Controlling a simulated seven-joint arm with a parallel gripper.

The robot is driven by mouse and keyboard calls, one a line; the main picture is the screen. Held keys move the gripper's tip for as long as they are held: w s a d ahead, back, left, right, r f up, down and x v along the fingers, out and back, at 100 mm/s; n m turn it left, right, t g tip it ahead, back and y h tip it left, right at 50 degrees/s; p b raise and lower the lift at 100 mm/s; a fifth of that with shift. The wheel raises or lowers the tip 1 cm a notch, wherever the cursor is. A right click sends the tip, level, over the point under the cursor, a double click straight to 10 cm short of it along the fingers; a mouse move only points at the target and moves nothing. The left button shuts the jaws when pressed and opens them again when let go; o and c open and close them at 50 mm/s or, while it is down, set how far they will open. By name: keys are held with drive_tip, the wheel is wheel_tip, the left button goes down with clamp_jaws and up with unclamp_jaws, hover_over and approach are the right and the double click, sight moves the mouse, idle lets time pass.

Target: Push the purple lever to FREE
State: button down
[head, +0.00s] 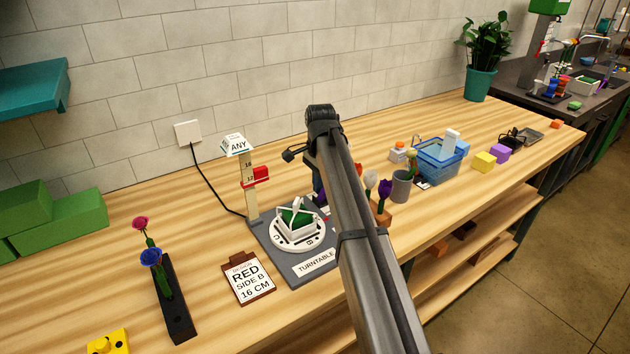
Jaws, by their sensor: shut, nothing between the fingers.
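The turntable station (318,262) is a dark grey base with a white round plate (296,234). A white holder with a green block sits on the plate. A small purple piece (320,199), possibly the purple lever, shows at the back right of the base, right beside my arm. Most of it is hidden, and its setting and the FREE mark cannot be read. My arm crosses the middle of the view. A small dark part of my gripper (318,184) shows at the arm's left edge, close to the purple piece. Whether they touch cannot be told. The gripper is shut and empty.
A post with a red slider (255,175) and an ANY sign (235,144) stands behind the turntable. A RED SIDE B 16 CM card (248,280) lies left. A black flower rack (175,300) stands farther left. Flowers, a grey cup (401,187) and a blue basket (438,165) are right of my arm.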

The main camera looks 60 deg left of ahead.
drive_tip(key=shift+d+r, duration=0.15)
drive_tip(key=shift+r, duration=0.9)
drive_tip(key=shift+d+r, duration=0.15)
drive_tip(key=shift+r, duration=0.85)
wheel_tip(320, 180, up, 3)
drive_tip(key=shift+a+f, duration=0.1)
